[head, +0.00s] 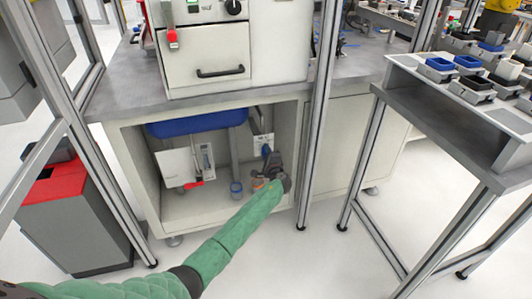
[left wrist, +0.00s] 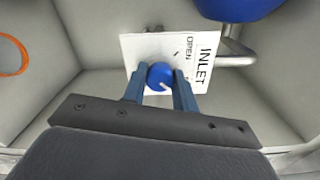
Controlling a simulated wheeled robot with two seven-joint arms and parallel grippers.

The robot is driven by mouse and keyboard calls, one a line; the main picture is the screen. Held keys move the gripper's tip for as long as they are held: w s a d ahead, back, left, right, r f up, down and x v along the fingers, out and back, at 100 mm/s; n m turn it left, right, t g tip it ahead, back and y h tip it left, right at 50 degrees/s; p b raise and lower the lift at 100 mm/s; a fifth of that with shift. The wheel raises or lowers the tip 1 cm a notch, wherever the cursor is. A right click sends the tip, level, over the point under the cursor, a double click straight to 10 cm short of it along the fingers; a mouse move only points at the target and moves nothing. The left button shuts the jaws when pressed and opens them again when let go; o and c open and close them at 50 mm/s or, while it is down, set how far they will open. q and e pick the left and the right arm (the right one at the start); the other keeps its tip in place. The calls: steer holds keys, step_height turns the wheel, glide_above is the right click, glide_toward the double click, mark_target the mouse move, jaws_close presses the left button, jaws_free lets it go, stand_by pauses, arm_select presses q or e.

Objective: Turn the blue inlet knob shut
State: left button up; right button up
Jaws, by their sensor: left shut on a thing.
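The blue inlet knob (left wrist: 160,75) sits in front of a white plate (left wrist: 204,75) marked INLET and OPEN in the left wrist view. My left gripper (left wrist: 160,84) is shut on the knob, one blue finger on each side. A pale pointer mark shows on the knob's face. In the head view my left arm reaches into the open cabinet under the bench, and the left gripper (head: 268,165) is at the cabinet's right side. There the knob is small and partly hidden by the gripper. My right gripper is not in view.
A blue basin (head: 197,123) hangs in the top of the cabinet (head: 294,120). A white panel with a red handle (head: 193,184) is at the left inside, and a blue cup-like item (head: 236,188) is near the gripper. A metal post (head: 318,110) stands just right of the opening.

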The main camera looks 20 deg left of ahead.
arm_select(q)
steer(key=shift+d, duration=0.1)
stand_by(0.3)
steer(key=o, duration=1)
steer(key=shift+v, duration=3.9)
